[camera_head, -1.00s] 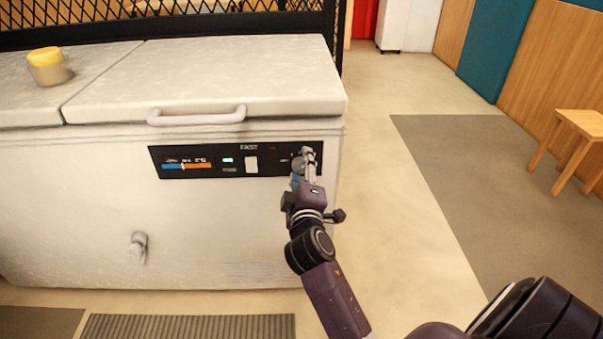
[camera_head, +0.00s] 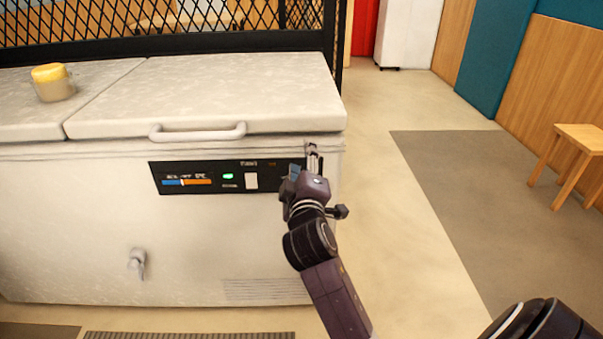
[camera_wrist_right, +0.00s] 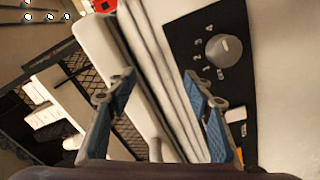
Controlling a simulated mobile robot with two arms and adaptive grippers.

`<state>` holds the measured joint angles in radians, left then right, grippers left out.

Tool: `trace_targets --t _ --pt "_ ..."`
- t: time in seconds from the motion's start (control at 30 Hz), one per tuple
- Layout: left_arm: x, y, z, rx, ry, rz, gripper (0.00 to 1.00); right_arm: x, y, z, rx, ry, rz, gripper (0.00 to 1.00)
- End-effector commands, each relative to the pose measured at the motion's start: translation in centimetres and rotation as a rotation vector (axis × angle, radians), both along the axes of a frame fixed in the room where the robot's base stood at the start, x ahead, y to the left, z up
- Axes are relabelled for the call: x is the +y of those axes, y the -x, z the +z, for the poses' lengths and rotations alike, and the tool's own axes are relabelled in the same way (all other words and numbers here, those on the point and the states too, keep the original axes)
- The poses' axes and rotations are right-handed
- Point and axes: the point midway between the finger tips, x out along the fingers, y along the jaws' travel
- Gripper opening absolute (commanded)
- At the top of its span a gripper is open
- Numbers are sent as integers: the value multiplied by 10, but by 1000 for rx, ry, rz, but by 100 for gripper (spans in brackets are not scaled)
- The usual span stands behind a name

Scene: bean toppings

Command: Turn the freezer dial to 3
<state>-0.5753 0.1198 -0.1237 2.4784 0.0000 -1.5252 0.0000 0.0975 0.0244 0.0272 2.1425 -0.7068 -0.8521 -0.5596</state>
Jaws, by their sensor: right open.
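The white chest freezer (camera_head: 75,225) has a black control panel (camera_head: 210,187) on its front. In the right wrist view, a round grey dial (camera_wrist_right: 223,50) sits on the panel (camera_wrist_right: 185,38) with white numbers beside it. The dial is hidden behind my right gripper and wrist in the head view. My right gripper (camera_head: 313,153) is at the panel's right end, near the freezer's top edge. In the right wrist view its fingers (camera_wrist_right: 160,76) are spread with nothing held, and the dial lies beyond the right fingertip, apart from it. My left gripper is not in view.
A lid handle (camera_head: 197,133) sticks out above the panel. A yellow-topped container (camera_head: 54,84) stands on the left lid. A black mesh fence (camera_head: 160,40) is behind the freezer. A wooden stool (camera_head: 580,140) stands at the right; the floor between is clear.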

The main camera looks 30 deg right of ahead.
Motion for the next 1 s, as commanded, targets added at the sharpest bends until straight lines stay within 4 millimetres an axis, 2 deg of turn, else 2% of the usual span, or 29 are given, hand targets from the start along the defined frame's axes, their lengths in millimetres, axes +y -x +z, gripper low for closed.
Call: trace_targets --t 0.03,0.27,0.4,0.6,0.8,1.0 --pt "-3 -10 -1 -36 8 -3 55 2 3 -10 -25 -47 -5 47" --pt "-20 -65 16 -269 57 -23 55 14 19 -41 -222 -359 -33 47" --pt "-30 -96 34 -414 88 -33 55 21 29 -58 -353 -555 -46 47" --pt "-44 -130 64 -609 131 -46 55 32 43 -79 -533 -819 -56 47" --pt "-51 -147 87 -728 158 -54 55 39 52 -89 -649 -987 -55 47" --pt "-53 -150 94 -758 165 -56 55 37 49 -90 -682 -1031 -52 47"
